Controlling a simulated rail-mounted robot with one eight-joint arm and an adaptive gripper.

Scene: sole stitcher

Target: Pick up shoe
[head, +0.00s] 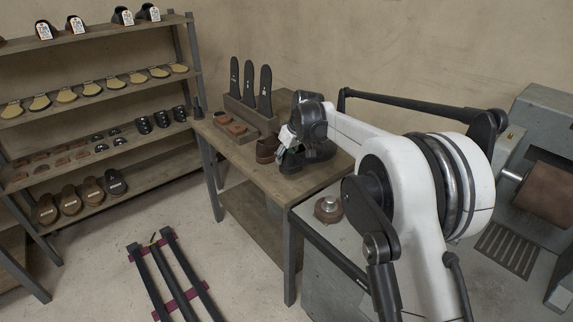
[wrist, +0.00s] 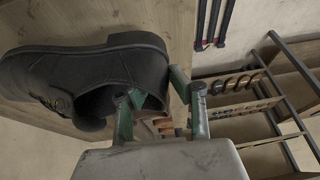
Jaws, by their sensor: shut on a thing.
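A black shoe (wrist: 70,75) fills the left of the wrist view, its heel toward my gripper and its toe pointing left. My gripper (wrist: 156,88) has green-edged fingers at the heel, one inside the shoe's opening and one outside the back, shut on the heel wall. In the head view my gripper (head: 291,150) is over the wooden table, at the black shoe (head: 319,150), and partly covers it. I cannot tell whether the sole touches the tabletop.
On the wooden table (head: 252,173), a brown shoe (head: 267,150) stands left of the black one, near a holder with upright black insoles (head: 249,83). Shelves (head: 95,131) with soles and sandals stand left. A grey machine (head: 540,130) stands right. Dark rails (head: 172,275) lie on the floor.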

